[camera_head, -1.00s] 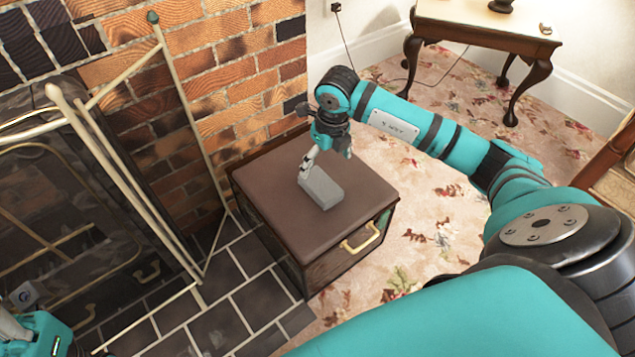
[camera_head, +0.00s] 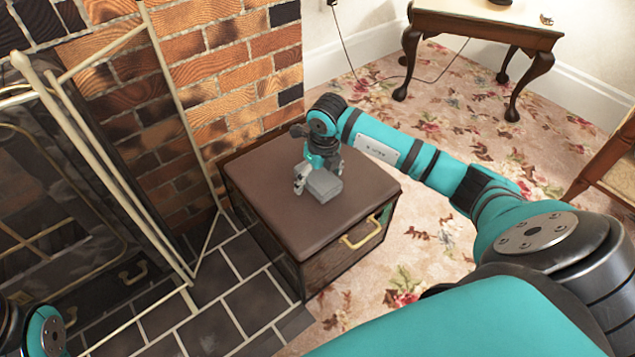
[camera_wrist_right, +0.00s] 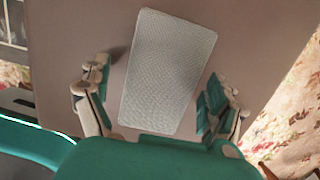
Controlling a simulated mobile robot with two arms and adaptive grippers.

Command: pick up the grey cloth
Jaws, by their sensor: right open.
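The grey cloth (camera_head: 323,185) is a small folded block lying on the brown top of a low box. It fills the middle of the right wrist view (camera_wrist_right: 168,72), slightly tilted. My right gripper (camera_head: 312,188) is over it, pointing down. In the right wrist view its open fingers (camera_wrist_right: 158,105) stand on either side of the cloth's near part, with a gap on each side. Whether the fingertips are level with the cloth is hard to tell. Part of my left arm shows at the lower left corner of the head view; its fingers are not visible.
The brown box (camera_head: 270,205) has a gold handle (camera_head: 360,233) and stands beside the brick wall (camera_head: 225,85). A fireplace screen (camera_head: 95,165) is at the left. A wooden side table (camera_head: 482,28) stands at the back right. Flowered carpet (camera_head: 430,245) lies open right of the box.

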